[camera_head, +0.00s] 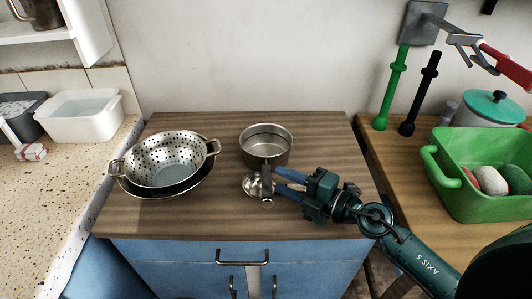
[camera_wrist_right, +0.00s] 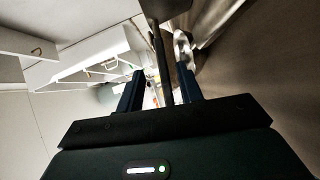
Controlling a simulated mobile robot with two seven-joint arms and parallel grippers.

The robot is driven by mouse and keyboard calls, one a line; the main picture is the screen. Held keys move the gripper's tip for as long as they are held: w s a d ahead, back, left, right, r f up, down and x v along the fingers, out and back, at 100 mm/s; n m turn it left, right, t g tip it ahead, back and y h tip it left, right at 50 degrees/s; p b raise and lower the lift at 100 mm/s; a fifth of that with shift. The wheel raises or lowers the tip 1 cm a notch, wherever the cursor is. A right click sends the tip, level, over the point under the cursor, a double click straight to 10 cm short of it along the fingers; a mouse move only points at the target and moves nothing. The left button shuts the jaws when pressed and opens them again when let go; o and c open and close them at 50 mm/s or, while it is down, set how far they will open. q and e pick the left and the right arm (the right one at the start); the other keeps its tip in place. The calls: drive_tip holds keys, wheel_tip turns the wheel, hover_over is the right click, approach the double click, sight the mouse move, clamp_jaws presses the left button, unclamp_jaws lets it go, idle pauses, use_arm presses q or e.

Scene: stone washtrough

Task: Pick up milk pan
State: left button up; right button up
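The milk pan (camera_head: 266,148) is a small round metal pan, upright on the wooden top of the blue cabinet. Its handle points toward the front of the cabinet. My right gripper (camera_head: 279,181) comes from the right, with its two blue fingers apart near the handle. In the right wrist view, a dark bar, likely the handle (camera_wrist_right: 163,75), runs between the spread fingers of the gripper (camera_wrist_right: 159,84). A gap shows on the bar's left; I cannot tell whether the right finger touches it. My left gripper is not in view.
A shiny metal utensil (camera_head: 253,186) lies close to the fingers and handle. A metal colander (camera_head: 170,158) sits in a dark pan at left. A green tub (camera_head: 460,185) stands on the right-hand table. The cabinet top's (camera_head: 165,218) front left is clear.

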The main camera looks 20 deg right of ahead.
sight(269, 172)
drive_tip(key=x, duration=0.5)
drive_tip(key=shift+w+d+f, duration=0.1)
drive_tip(key=shift+w+f, duration=0.1)
drive_tip(key=shift+w, duration=0.1)
clamp_jaws()
